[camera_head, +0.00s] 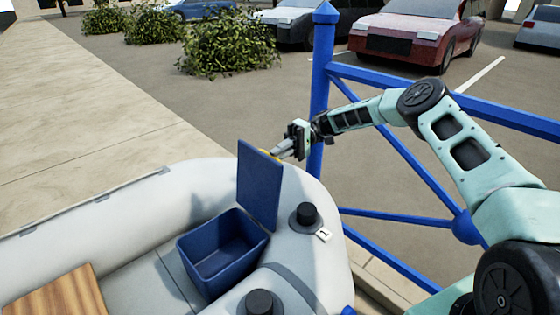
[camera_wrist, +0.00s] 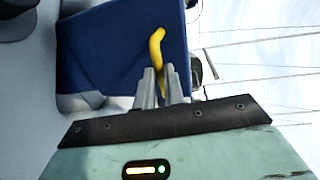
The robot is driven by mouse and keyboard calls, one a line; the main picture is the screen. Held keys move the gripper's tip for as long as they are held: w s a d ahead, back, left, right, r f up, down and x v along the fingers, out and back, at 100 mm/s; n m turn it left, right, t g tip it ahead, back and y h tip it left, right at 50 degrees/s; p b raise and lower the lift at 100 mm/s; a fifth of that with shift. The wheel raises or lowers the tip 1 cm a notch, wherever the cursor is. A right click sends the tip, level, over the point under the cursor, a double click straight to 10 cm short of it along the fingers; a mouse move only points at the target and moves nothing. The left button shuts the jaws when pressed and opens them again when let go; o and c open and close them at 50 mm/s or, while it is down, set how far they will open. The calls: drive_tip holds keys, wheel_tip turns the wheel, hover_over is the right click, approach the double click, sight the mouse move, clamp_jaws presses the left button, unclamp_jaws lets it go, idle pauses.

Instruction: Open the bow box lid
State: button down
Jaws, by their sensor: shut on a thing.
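The bow box (camera_head: 215,268) is a dark blue open-topped box set in the bow of a grey inflatable boat. Its blue lid (camera_head: 258,187) stands upright at the box's right side, and the inside of the box is visible and looks empty. The lid also fills the upper middle of the wrist view (camera_wrist: 110,45). A yellow handle (camera_wrist: 156,48) is on the lid's face. My gripper (camera_head: 276,154) is at the lid's upper right edge. In the wrist view its fingers (camera_wrist: 160,82) are closed around the lower end of the yellow handle.
A black knob (camera_head: 305,214) with a small white tag (camera_head: 324,235) sits right of the lid on the tube. Another black knob (camera_head: 260,302) is in front. A blue railing (camera_head: 320,90) stands behind and beneath my arm. A wooden board (camera_head: 62,294) lies at lower left.

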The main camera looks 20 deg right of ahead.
drive_tip(key=shift+w+d+f+b, duration=0.2)
drive_tip(key=shift+d+f+b, duration=0.25)
drive_tip(key=shift+d+f, duration=0.2)
drive_tip(key=shift+f, duration=0.1)
drive_tip(key=c, duration=1.5)
unclamp_jaws()
drive_tip(key=shift+a, duration=0.1)
drive_tip(key=b+v, duration=0.1)
drive_tip(key=v, duration=0.6)
drive_tip(key=shift+w+d+b, duration=0.15)
drive_tip(key=shift+d+b, duration=0.05)
drive_tip(key=shift+b, duration=0.15)
